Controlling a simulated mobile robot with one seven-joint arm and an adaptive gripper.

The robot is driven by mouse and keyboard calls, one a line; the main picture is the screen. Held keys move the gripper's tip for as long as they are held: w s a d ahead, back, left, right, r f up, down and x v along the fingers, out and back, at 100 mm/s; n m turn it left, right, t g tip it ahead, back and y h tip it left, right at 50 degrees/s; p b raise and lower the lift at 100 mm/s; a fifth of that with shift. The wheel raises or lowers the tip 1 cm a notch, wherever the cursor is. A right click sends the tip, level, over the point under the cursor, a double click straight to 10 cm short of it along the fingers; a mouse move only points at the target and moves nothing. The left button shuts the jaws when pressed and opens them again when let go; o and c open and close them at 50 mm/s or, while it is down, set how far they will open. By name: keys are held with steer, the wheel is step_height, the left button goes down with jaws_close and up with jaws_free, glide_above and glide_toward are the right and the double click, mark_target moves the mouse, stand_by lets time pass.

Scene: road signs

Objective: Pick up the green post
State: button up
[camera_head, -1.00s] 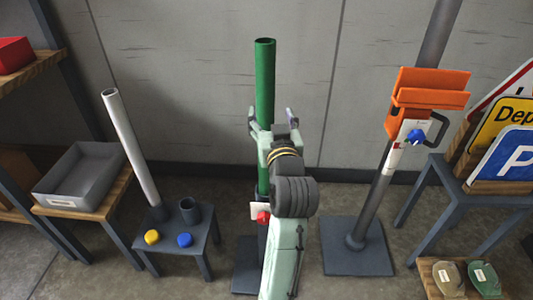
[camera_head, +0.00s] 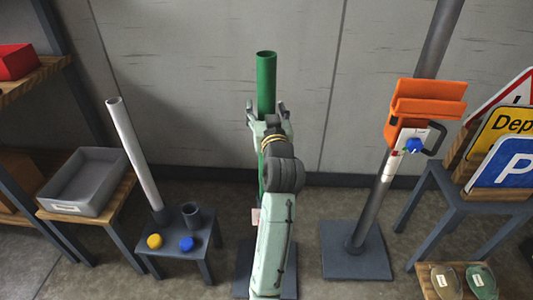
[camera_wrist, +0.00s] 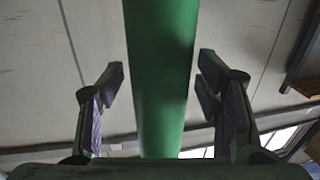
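The green post (camera_head: 266,82) stands upright in front of the grey wall, its open tube top clear of my gripper. In the head view my gripper (camera_head: 266,108) is at the post's upper part, and my arm hides much of the post below. In the wrist view the green post (camera_wrist: 161,75) runs between the two fingers of my gripper (camera_wrist: 160,85). The fingers are open, with a visible gap on each side of the post. A dark base plate (camera_head: 290,283) shows behind my arm.
To the right stands a grey pole (camera_head: 371,215) with an orange holder (camera_head: 425,105). To the left, a small table (camera_head: 175,240) bears a tilted white post (camera_head: 134,155), a yellow cap (camera_head: 154,241) and a blue cap (camera_head: 186,244). Signs (camera_head: 505,165) stand far right.

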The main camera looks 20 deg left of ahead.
jaws_close()
stand_by(0.6)
steer(key=shift+r, duration=0.1)
